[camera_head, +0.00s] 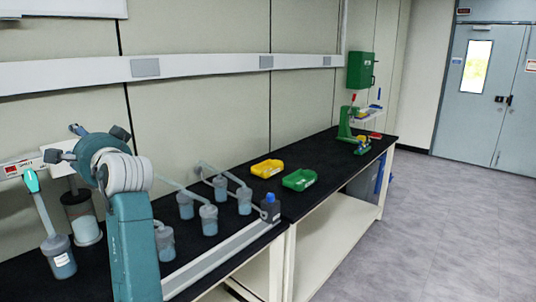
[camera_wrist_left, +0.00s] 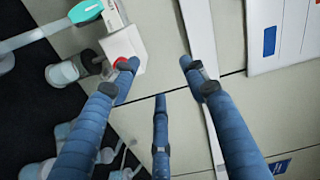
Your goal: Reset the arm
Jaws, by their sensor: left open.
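My left gripper (camera_head: 88,138) is raised above the left part of the black bench, in front of the wall. Its dark fingers are spread apart, with nothing between them. In the left wrist view the blue fingers of the left gripper (camera_wrist_left: 158,78) are open and empty. They point towards the pale wall panels, near a white box with a red knob (camera_wrist_left: 122,58). My teal and white arm hides part of the bench and equipment behind it. My right gripper is in neither view.
Several grey-capped jars (camera_head: 208,220) stand further right. A yellow bin (camera_head: 267,169) and a green bin (camera_head: 299,180) lie beyond. The floor at right is clear.

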